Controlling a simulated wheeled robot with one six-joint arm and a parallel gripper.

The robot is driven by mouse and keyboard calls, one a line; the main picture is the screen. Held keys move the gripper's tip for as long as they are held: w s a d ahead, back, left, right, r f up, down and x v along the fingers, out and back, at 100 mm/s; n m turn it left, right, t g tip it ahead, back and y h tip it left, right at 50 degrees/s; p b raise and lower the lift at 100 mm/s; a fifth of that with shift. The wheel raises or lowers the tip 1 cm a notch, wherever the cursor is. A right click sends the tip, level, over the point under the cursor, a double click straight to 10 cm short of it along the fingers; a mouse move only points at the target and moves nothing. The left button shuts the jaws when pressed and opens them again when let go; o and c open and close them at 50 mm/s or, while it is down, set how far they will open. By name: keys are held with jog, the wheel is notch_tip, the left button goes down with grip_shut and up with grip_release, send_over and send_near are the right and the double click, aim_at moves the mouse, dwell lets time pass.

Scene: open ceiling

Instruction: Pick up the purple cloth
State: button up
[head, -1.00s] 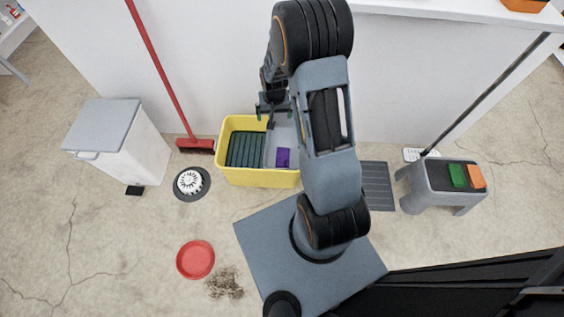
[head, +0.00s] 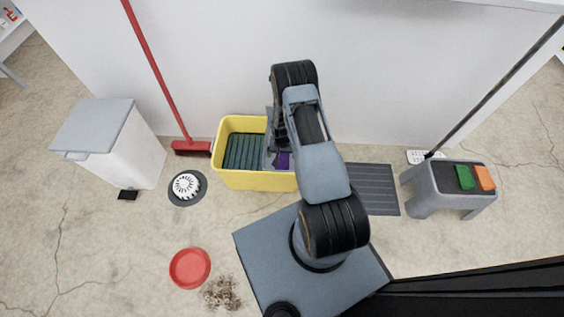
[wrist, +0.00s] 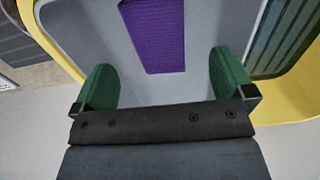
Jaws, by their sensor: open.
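The purple cloth (wrist: 155,35) lies flat on the grey floor of a compartment in the yellow bucket (head: 255,181). In the head view the cloth (head: 283,161) shows only in part beside my arm. My gripper (wrist: 162,75) is open and empty, with green fingertips apart. In the wrist view the cloth lies ahead of the gap between the fingers, not between them. In the head view my gripper is over the right part of the bucket, mostly hidden by my arm.
A dark green ridged wringer (head: 243,152) fills the bucket's left part. A red broom (head: 190,147) and a white bin (head: 112,145) stand to the left. A grey stool (head: 450,185) with a green and an orange item is at the right. The wall is close behind the bucket.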

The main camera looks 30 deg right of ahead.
aim_at(282, 159)
jog(key=shift+w+d+f+b, duration=0.1)
jog(key=shift+f+b, duration=0.6)
jog(key=shift+f, duration=0.85)
jog(key=shift+d+f+b, duration=0.1)
jog(key=shift+f+b, duration=0.6)
jog(key=shift+f, duration=0.85)
jog(key=c, duration=1.1)
